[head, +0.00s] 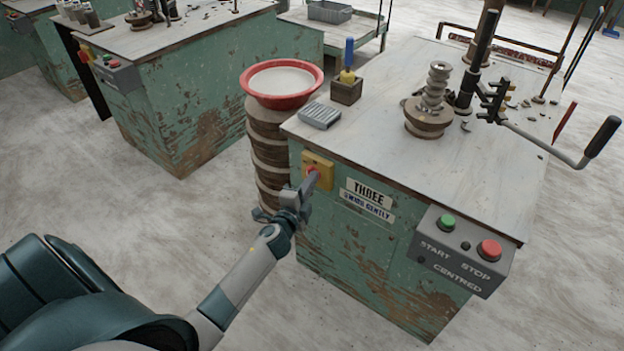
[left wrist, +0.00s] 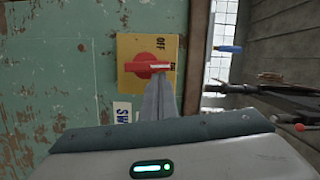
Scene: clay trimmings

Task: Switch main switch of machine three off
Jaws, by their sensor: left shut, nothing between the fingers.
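Machine three is a green, chipped cabinet (head: 370,245) with a "THREE" label (head: 368,192). Its main switch (head: 313,168) is a red knob on a yellow plate, at the upper left of the front. In the left wrist view the red knob (left wrist: 147,66) lies crosswise. Its white mark points right, to small lettering I cannot read clearly; "OFF" stands at the plate's top. My left gripper (head: 311,180) is shut and empty, its tips (left wrist: 158,82) right at the knob, overlapping its lower edge; whether they touch is unclear. My right gripper is not in view.
A box with a green START button (head: 448,222) and a red STOP button (head: 489,249) is at the front's right. A red basin (head: 282,98) on a ribbed drum stands left of the cabinet. A crank handle (head: 602,136) juts out right. Another green machine (head: 200,110) stands behind left.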

